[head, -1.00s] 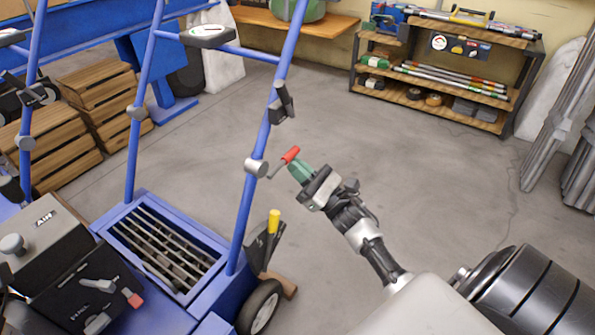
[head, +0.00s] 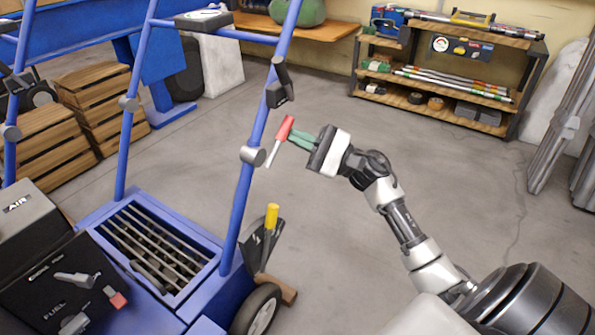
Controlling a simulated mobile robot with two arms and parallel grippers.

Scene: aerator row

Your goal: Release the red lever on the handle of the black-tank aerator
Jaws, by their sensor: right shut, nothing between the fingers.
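The red lever (head: 285,128) has a red grip on a metal rod and sits beside a silver collar (head: 253,156) on the blue handle post (head: 262,120) of the near aerator. It now points steeply up and slightly right. The aerator carries a black tank marked FUEL (head: 75,283). My right gripper (head: 296,138) comes in from the right, shut with nothing held. Its green fingertips are at the right side of the red grip, seemingly touching it. My left gripper is not in view.
A yellow-topped lever (head: 272,217) stands lower on the aerator, above a wheel (head: 257,310). Wooden crates (head: 97,103) stand at left. A shelf (head: 440,75) stands at the back. The floor right of the aerator is clear.

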